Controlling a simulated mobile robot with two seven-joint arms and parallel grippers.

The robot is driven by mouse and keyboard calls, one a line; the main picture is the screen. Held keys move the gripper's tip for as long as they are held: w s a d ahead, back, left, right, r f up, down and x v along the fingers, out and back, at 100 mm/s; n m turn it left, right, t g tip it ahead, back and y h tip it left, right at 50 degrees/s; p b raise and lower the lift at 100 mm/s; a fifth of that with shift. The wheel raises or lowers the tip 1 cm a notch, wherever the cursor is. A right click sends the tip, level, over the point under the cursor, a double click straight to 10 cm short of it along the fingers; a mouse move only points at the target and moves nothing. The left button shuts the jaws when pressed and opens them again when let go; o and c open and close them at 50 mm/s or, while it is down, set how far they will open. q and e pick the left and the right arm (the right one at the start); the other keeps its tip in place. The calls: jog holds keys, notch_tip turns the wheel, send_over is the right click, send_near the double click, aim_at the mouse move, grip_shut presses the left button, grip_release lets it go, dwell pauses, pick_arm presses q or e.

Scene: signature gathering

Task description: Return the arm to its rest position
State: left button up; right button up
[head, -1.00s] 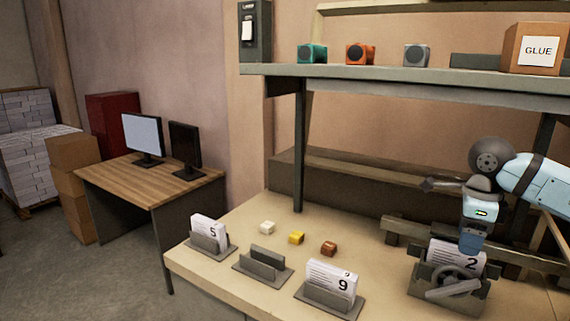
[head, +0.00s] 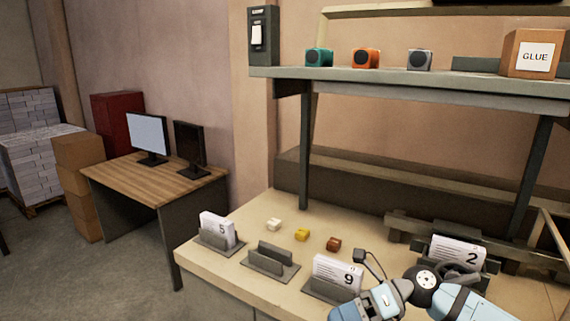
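My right arm comes in from the lower right, and its gripper (head: 352,311) hangs low at the bottom edge of the head view, in front of the 9 card stack (head: 335,272). The fingertips are not clearly shown, so I cannot tell whether it is open or shut. Nothing held shows. My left gripper is not in view.
On the table (head: 225,263) are a 5 stack (head: 216,228) in a holder, an empty holder (head: 270,259), and white (head: 274,225), yellow (head: 302,235) and brown (head: 334,244) blocks. A shelf (head: 400,83) above carries three small boxes and a GLUE box (head: 534,55).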

jog(key=s+d+f+m+t+h+p, duration=0.1)
jog(key=s+d+f+m+t+h, duration=0.1)
jog(key=f+m+t, duration=0.65)
jog(key=s+d+f+m+t+h, duration=0.15)
jog(key=m+t, duration=0.35)
jog(key=m, duration=0.9)
jog(key=s+d+f+m+t+h+p, duration=0.1)
jog(key=f+m+t+h, duration=0.35)
jog(key=m, duration=0.65)
jog(key=s+d+f+m+g+h, duration=0.3)
jog(key=s+f+m, duration=0.5)
jog(key=s+f, duration=0.5)
jog(key=shift+s+d+f+g+h, duration=0.45)
jog(key=shift+d+f, duration=0.25)
jog(key=shift+d, duration=0.5)
jog(key=shift+w+m, duration=0.1)
jog(key=shift+m, duration=0.15)
jog(key=shift+c, duration=0.2)
